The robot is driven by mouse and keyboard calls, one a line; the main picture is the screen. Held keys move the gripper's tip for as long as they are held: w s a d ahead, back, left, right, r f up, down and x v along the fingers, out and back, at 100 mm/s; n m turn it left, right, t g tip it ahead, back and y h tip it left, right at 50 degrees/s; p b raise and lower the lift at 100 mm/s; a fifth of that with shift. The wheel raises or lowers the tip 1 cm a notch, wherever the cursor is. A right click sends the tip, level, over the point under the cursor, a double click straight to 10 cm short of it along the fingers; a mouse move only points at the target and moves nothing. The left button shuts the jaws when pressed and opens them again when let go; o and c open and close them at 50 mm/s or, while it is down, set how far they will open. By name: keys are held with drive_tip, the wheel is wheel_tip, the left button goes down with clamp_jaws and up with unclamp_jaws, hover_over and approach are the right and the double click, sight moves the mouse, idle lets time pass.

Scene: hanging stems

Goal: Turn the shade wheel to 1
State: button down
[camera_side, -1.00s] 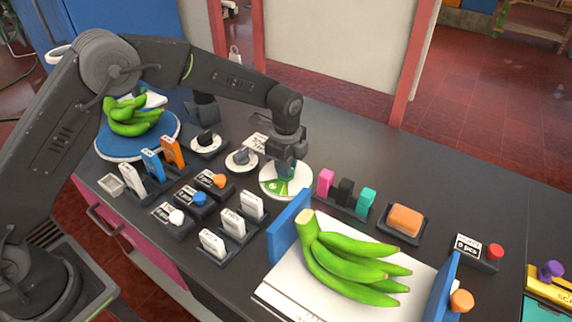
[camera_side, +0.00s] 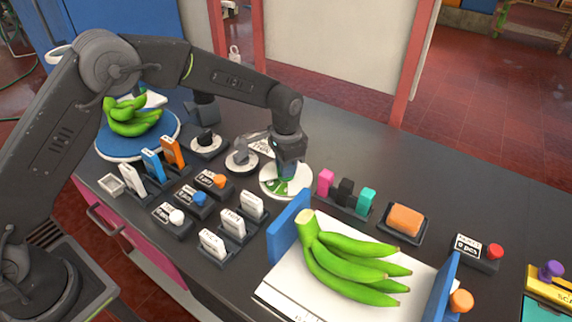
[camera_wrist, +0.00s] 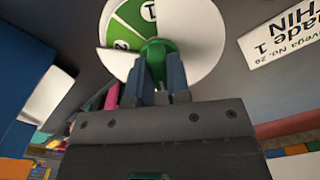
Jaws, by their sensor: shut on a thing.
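The shade wheel (camera_side: 269,181) is a white disc with a green sector, lying flat on the dark counter. In the wrist view the wheel (camera_wrist: 200,38) shows the figures 1 and 2 on its green part. My gripper (camera_side: 288,173) points down over the wheel's middle. In the wrist view its blue fingers (camera_wrist: 160,75) are shut on the wheel's green knob (camera_wrist: 155,48). A sign (camera_wrist: 280,40) next to the wheel shows upside down there and reads in part "ade 1".
A grey-knobbed dial (camera_side: 240,162) stands close left of the wheel. Pink, black and teal blocks (camera_side: 346,190) stand close right. A blue-ended white tray with green bananas (camera_side: 350,262) is in front. Another bunch (camera_side: 132,118) sits on a blue disc at the left.

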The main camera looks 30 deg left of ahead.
drive_tip(key=n, duration=0.6)
drive_tip(key=shift+r, duration=0.1)
idle(0.5)
drive_tip(key=c, duration=1.1)
unclamp_jaws()
wheel_tip(320, 180, up, 14)
drive_tip(key=shift+f, duration=0.15)
